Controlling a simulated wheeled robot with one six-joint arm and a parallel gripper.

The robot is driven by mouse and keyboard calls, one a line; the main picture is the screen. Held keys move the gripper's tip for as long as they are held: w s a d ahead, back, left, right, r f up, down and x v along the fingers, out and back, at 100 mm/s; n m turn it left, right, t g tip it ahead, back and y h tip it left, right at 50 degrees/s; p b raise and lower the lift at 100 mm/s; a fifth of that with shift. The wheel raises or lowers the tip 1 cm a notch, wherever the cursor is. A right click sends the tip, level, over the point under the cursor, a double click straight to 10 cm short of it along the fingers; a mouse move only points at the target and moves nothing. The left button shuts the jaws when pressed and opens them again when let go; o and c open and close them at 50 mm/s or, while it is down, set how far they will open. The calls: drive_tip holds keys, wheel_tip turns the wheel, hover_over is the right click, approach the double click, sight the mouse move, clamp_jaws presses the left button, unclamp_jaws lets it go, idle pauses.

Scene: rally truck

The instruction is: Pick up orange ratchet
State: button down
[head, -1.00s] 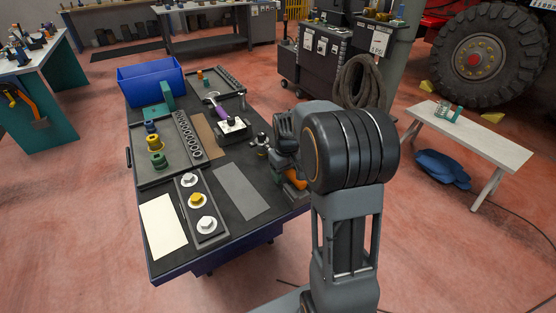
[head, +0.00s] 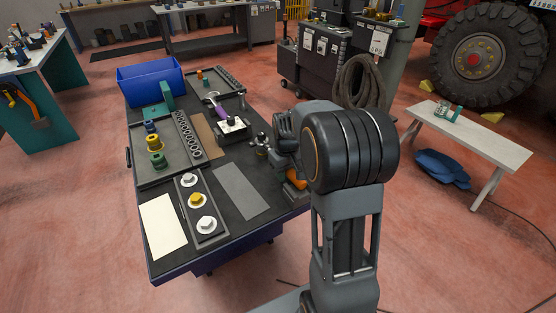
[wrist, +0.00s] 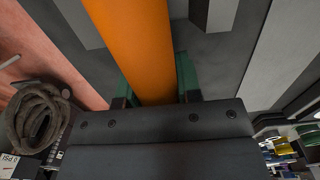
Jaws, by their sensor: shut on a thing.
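The orange ratchet's handle (wrist: 138,45) runs up through the middle of the wrist view, large and close. My gripper (wrist: 152,88) is shut on it, with a green finger pad on each side of the handle. In the head view a small orange part of the ratchet (head: 297,183) shows beside my arm, near the right edge of the dark workbench (head: 180,252). My arm hides most of the gripper and the rest of the ratchet there. I cannot tell how far the ratchet is from the bench top.
On the bench are a long tray (head: 213,236) with white and yellow pieces, a grey mat (head: 240,190), a cream sheet (head: 163,227) and a blue bin (head: 150,82). A small black-and-white device (head: 232,130) stands left of my arm. A white bench (head: 480,140) stands at right.

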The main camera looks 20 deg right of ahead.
drive_tip(key=shift+r, duration=0.2)
drive_tip(key=shift+r, duration=0.6)
drive_tip(key=s+a+r, duration=0.3)
drive_tip(key=s+r, duration=0.8)
drive_tip(key=s, duration=0.2)
drive_tip(key=shift+s+r, duration=0.25)
drive_tip(key=shift+s, duration=0.1)
